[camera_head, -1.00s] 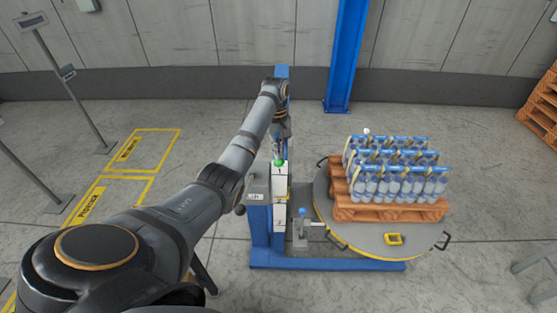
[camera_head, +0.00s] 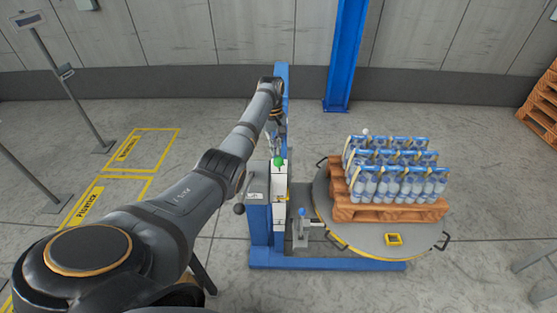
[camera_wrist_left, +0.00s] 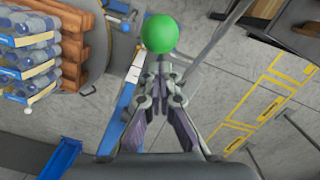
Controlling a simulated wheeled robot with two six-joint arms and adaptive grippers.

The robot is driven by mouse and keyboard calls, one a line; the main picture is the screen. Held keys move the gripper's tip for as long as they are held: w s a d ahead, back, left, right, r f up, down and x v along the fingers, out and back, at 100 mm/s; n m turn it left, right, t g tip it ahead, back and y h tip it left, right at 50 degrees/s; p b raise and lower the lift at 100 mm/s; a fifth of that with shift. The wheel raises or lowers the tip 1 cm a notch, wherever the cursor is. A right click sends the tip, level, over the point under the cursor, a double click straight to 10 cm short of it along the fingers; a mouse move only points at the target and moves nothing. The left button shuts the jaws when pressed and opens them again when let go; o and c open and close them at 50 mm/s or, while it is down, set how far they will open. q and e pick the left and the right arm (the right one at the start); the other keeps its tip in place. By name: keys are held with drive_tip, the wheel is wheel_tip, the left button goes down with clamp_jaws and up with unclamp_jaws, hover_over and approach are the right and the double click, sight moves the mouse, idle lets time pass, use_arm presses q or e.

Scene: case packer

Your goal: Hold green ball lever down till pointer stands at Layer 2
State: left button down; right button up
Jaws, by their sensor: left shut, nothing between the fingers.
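The green ball (camera_head: 279,161) of the lever stands at the top front of a white scale panel (camera_head: 280,187) on the blue post machine. My left gripper (camera_head: 276,147) is just above and behind the ball, partly hidden by my own wrist. In the left wrist view the green ball (camera_wrist_left: 159,34) lies right beyond my shut fingertips (camera_wrist_left: 160,62); I cannot tell whether they touch it. Nothing is between the fingers. The pointer and its layer marks are too small to read. My right gripper is not in view.
A round turntable (camera_head: 370,235) with a pallet (camera_head: 385,208) of wrapped bottles stands right of the post. A small blue-topped lever (camera_head: 302,212) is beside it. A blue column (camera_head: 348,55) stands behind. The floor at left has yellow marked areas (camera_head: 143,149).

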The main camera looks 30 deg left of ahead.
use_arm(q)
wheel_tip(320, 180, up, 8)
drive_tip(key=shift+w+a+f, duration=0.25)
drive_tip(key=shift+a, duration=0.1)
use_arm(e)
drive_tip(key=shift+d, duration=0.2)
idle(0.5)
